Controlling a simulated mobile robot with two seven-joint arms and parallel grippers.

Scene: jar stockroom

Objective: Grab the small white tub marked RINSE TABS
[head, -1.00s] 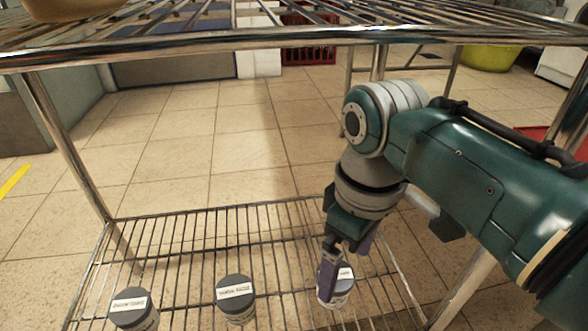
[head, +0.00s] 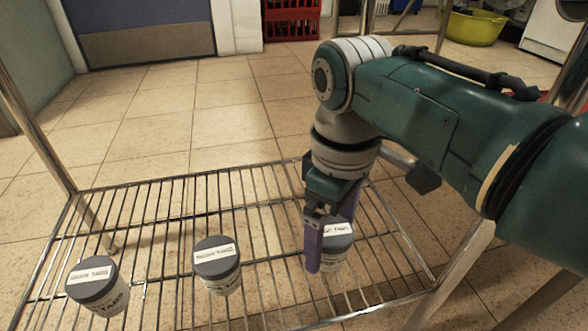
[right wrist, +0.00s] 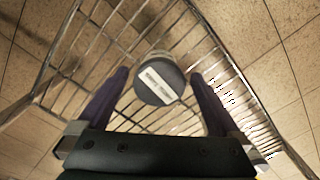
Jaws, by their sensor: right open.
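Three small white tubs with dark grey lids stand upright on the wire shelf (head: 165,215): a left tub (head: 97,285), a middle tub (head: 217,265) and a right tub (head: 337,243). Each lid has a white label; the right tub's label is partly hidden and seems to end in TABS, but I cannot read it fully. My right gripper (head: 330,240) is open, its purple fingers pointing down around the right tub. In the right wrist view the tub's lid (right wrist: 160,80) lies between the spread fingers (right wrist: 159,92), with gaps at both sides. My left gripper is out of view.
Chrome posts (head: 38,140) stand at the shelf's corners. The middle tub is the right tub's nearest neighbour, with bare wire between them. Beyond lie open tiled floor (head: 190,125), a red crate (head: 291,18) and a yellow-green basin (head: 472,28).

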